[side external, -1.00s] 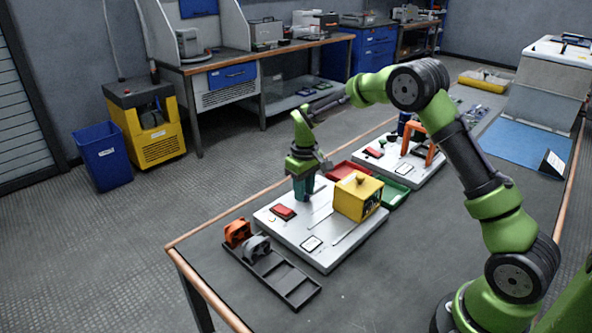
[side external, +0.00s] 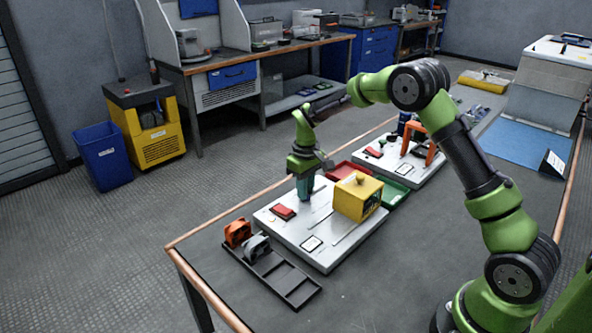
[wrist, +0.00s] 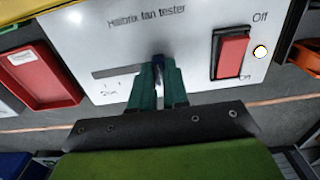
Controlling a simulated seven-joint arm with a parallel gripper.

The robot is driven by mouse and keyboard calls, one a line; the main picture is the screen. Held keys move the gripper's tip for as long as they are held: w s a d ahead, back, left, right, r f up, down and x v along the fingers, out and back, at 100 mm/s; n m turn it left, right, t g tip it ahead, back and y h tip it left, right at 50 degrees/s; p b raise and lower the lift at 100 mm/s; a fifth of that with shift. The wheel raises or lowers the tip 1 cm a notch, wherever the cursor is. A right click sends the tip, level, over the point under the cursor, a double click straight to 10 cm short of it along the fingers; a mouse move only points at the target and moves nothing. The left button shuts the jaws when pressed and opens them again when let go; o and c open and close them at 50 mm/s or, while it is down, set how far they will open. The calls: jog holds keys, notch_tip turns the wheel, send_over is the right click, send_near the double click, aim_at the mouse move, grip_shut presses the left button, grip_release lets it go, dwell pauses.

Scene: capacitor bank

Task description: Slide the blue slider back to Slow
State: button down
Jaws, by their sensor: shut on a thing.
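The blue slider (wrist: 158,62) stands at the right end of the visible part of its slot (wrist: 118,71) in the wrist view. My gripper (wrist: 158,88) has its teal fingers closed on the slider. The slider is mostly hidden between the fingers. Small marks below the slot's left part are too blurred to read. In the side view my gripper (side external: 304,198) points down onto the same panel (side external: 325,258), at its far edge; the slider itself cannot be made out there.
A red rocker switch (wrist: 232,53), marked Off and On, and a pale lit lamp (wrist: 260,52) are right of the slider. A yellow box (side external: 357,197) stands on the panel. A red tray (wrist: 40,75) is beyond it. A black rack (side external: 275,275) holds orange and grey parts.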

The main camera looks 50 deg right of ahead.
jog(key=shift+d, duration=4.25)
jog(key=c, duration=1.3)
grip_release()
jog(key=shift+r, duration=0.1)
jog(key=shift+r, duration=3.45)
